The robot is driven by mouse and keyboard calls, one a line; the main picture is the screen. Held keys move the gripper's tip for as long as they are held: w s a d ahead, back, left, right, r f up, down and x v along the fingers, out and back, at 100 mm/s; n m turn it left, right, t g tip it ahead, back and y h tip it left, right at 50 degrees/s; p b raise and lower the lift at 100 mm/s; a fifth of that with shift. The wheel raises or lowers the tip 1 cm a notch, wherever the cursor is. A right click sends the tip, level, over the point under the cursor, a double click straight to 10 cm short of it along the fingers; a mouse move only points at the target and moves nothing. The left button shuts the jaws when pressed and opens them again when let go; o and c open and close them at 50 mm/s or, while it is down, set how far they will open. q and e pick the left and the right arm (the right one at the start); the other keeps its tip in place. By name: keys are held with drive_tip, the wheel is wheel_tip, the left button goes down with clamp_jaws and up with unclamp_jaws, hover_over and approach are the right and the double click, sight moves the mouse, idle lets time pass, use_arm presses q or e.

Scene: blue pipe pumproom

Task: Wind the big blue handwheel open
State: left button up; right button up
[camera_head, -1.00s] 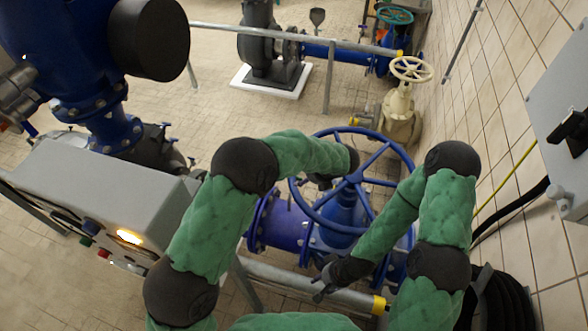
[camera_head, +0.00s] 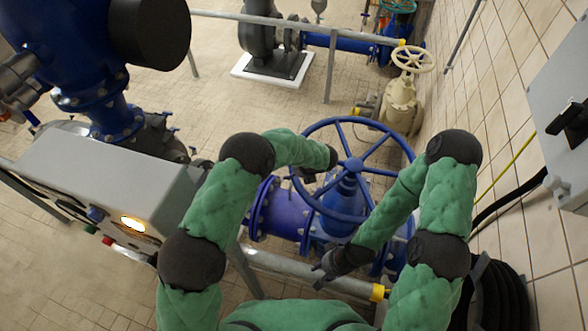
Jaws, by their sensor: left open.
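The big blue handwheel (camera_head: 399,137) sits on top of a blue valve (camera_head: 342,196) in the middle of the view, its spokes meeting at a central hub. My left gripper (camera_head: 304,175) is at the wheel's left rim, partly hidden by my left wrist. It is open; I cannot tell whether it touches the rim. My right gripper (camera_head: 320,277) is below and in front of the wheel, by the grey rail, apart from the rim. Its fingers are small and dark, so their opening is unclear.
A grey rail (camera_head: 300,272) with a yellow end crosses in front of the valve. A grey control box (camera_head: 100,185) stands at left. A beige valve (camera_head: 402,100) is behind. A tiled wall and grey cabinet (camera_head: 565,110) bound the right. Black hose (camera_head: 495,295) lies coiled lower right.

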use_arm(q)
clamp_jaws()
drive_tip(key=shift+s, duration=0.1)
